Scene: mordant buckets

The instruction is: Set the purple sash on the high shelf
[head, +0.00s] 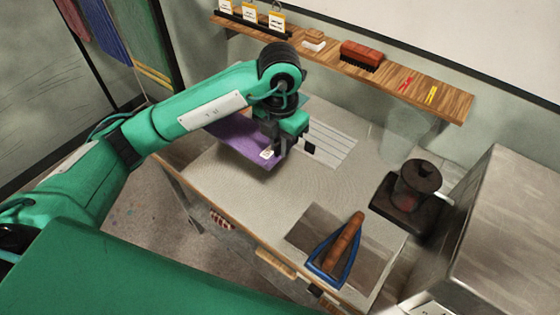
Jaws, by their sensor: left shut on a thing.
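The purple sash (235,138) is a flat purple piece with a small white tag at its near right corner, in the middle of the head view. My left gripper (275,148) is shut on the sash near that tagged corner. The sash appears just above the worktop (250,195), though my arm covers part of it and I cannot tell the exact gap. The wooden shelf (440,98) runs along the wall behind and above the worktop. My right gripper is not in view.
The shelf bears white cards (250,14) at its left, a red brush (361,54), and red and yellow clips (431,95). A blue-framed tool with a brown handle (338,245), a dark burner-like device (410,195) and a metal box (510,220) stand at the right.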

